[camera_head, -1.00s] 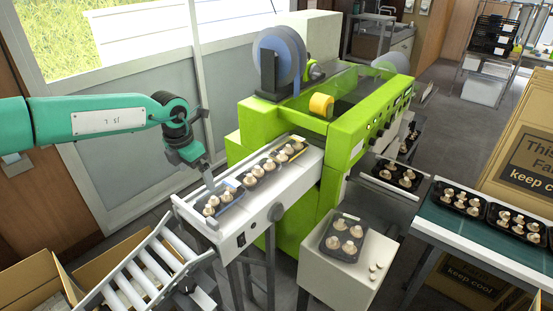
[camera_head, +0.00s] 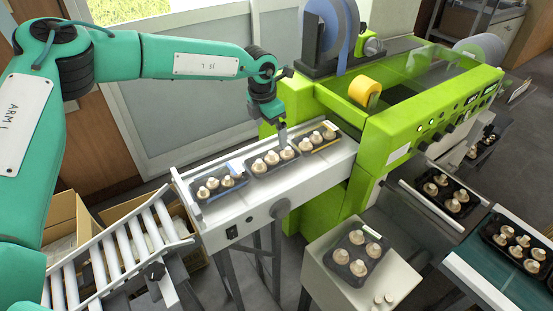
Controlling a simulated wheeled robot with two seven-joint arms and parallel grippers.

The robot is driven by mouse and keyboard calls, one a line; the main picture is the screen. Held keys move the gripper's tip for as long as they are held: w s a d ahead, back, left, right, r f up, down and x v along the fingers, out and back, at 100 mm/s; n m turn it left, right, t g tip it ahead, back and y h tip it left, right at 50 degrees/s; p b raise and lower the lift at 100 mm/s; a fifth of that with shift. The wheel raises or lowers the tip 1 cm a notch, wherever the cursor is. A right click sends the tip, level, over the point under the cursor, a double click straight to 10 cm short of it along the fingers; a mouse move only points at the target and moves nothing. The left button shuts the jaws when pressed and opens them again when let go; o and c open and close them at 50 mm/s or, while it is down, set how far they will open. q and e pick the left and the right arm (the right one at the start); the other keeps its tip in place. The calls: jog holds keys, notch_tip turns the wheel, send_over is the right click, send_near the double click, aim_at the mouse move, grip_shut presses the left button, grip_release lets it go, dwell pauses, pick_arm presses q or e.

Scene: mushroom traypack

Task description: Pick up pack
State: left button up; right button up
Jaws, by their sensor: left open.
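Three black packs of pale mushrooms stand in a row on the white infeed conveyor (camera_head: 235,217): a left pack (camera_head: 222,196), a middle pack (camera_head: 274,172) and a right pack (camera_head: 319,149). My left gripper (camera_head: 284,140) points down at the far side of the middle pack, near its right end. It is open, but its fingers are small and I cannot tell if they touch the pack. Another pack (camera_head: 357,254) sits on a white stand (camera_head: 335,288) in front. My right gripper is not in view.
The green wrapping machine (camera_head: 347,130) with a yellow roll (camera_head: 364,90) stands at the conveyor's right end. A roller rack (camera_head: 123,245) and cardboard boxes (camera_head: 66,222) are at lower left. More packs lie on a green belt (camera_head: 485,262) at right.

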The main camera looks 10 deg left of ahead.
aim_at(272, 151)
pick_arm(q)
jog(key=f, duration=0.2)
jog(key=f+b, duration=0.2)
jog(key=f, duration=0.1)
jog(key=shift+w+d+f, duration=0.3)
jog(key=shift+w+d, duration=0.05)
jog(key=shift+w, duration=0.05)
notch_tip(272, 151, down, 5)
jog(key=shift+a+r+b, duration=0.1)
jog(key=shift+b, duration=1)
jog(key=shift+w+f, duration=0.1)
jog(key=shift+f, duration=0.15)
jog(key=shift+r, duration=0.1)
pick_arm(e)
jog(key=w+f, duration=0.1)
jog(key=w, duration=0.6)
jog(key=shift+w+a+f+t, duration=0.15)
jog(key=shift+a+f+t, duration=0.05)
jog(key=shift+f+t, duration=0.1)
pick_arm(q)
jog(key=shift+c, duration=0.2)
jog(key=c, duration=0.9)
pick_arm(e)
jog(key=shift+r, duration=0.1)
